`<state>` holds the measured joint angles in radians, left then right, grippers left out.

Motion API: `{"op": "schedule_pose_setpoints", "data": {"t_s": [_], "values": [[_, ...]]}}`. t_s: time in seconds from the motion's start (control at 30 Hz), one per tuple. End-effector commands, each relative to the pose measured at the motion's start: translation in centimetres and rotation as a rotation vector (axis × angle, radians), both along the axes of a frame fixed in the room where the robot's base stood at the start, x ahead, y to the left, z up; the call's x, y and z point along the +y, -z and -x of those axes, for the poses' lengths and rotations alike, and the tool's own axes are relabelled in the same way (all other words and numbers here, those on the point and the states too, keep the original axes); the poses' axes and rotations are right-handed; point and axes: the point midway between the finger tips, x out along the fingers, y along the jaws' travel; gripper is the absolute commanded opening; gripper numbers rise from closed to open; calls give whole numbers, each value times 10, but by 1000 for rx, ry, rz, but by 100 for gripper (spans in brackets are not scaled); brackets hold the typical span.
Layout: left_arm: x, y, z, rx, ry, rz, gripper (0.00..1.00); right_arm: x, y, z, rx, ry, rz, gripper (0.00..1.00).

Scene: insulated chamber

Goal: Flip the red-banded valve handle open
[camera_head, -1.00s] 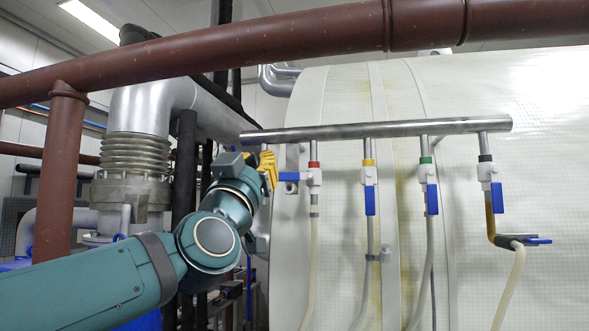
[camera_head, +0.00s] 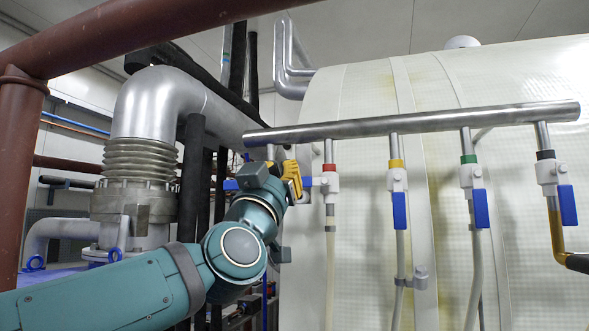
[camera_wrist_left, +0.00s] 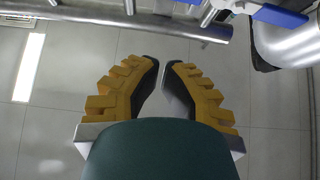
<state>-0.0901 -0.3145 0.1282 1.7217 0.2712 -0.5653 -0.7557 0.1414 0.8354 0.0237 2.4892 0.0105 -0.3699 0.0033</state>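The red-banded valve (camera_head: 330,182) hangs under the steel manifold pipe (camera_head: 430,122), leftmost of the banded row. Its blue handle (camera_head: 307,182) lies level, pointing left. My left gripper (camera_head: 292,178), with yellow ribbed fingers, is just left of this handle and overlaps its left end in the head view; I cannot tell whether they touch. In the left wrist view the two fingers (camera_wrist_left: 161,66) stand a little apart with nothing between them. A blue lever (camera_wrist_left: 278,14) shows at the top right there; I cannot tell whose it is. My right gripper is not in view.
Yellow-banded (camera_head: 396,178), green-banded (camera_head: 469,174) and black-banded (camera_head: 550,172) valves have blue handles hanging down. A brown pipe (camera_head: 130,35) crosses the upper left. A large silver elbow pipe (camera_head: 150,100) stands behind my arm. The pale tank (camera_head: 360,90) is behind the valves.

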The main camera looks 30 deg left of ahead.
Motion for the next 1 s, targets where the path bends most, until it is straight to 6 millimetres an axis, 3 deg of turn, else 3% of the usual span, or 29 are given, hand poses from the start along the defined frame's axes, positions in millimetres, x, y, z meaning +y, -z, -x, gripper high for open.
{"op": "schedule_pose_setpoints", "data": {"t_s": [0.17, 0.7, 1.0], "values": [[2, -9, -10, 1, 1, 0, 0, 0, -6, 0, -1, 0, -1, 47], [18, -65, -78, 1, 0, -1, 0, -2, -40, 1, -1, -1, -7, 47], [18, -28, -76, 1, 0, -1, 0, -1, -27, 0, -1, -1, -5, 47]]}}
